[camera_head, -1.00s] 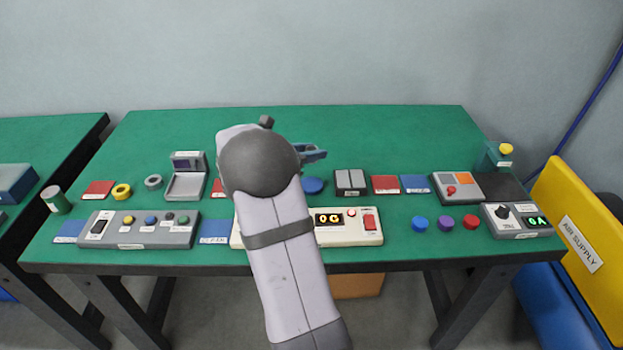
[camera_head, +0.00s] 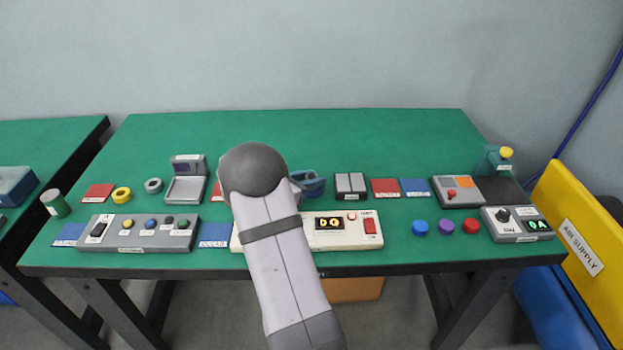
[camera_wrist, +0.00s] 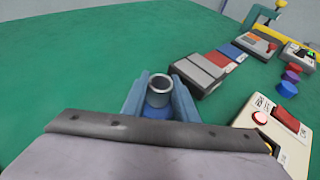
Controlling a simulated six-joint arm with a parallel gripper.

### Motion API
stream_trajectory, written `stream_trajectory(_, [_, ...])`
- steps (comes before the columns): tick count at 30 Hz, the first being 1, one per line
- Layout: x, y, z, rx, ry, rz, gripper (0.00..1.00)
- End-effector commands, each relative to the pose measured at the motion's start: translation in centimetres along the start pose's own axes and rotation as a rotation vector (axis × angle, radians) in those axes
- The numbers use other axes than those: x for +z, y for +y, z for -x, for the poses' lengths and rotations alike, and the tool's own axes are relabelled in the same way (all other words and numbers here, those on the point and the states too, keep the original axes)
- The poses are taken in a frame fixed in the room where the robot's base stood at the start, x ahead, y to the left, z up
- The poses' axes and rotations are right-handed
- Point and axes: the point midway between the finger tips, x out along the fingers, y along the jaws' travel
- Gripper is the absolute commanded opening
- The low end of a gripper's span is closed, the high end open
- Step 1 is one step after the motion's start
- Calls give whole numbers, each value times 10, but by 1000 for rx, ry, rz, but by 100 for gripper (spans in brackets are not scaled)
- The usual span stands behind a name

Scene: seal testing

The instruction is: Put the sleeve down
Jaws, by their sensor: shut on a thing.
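The sleeve (camera_wrist: 160,90) is a short grey metal tube with an open top, seen in the wrist view. My gripper (camera_wrist: 160,97) is shut on it, with one blue finger on each side, and the tube looks upright. A blue round piece (camera_wrist: 157,112) shows just below the sleeve between the fingers; I cannot tell whether the two touch. In the head view my gripper (camera_head: 310,183) is low over the green table, partly behind my arm, and the sleeve cannot be made out there.
Right of my gripper are a two-plate grey block (camera_head: 350,185), a red pad (camera_head: 385,188) and a blue pad (camera_head: 415,187). A cream panel with a display (camera_head: 345,230) stands in front. The back of the green table (camera_head: 330,130) is clear.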

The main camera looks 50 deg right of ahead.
Motion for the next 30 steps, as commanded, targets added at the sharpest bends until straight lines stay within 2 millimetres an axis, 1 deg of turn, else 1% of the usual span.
stream_trajectory(5, [1, 0, 0, 0, -1, -1, 1])
stream_trajectory(10, [-4, 0, -2, 0, -1, -1, 1])
stream_trajectory(11, [-3, 0, -1, 0, 0, 0, 33])
stream_trajectory(12, [-2, 0, -1, 0, 0, 0, 43])
stream_trajectory(13, [-2, 0, -1, 0, 0, 0, 45])
stream_trajectory(21, [-2, 0, -1, 0, 0, 0, 45])
stream_trajectory(26, [2, 0, 2, 1, 0, 0, 45])
stream_trajectory(30, [0, 1, 17, 3, 0, 0, 45])
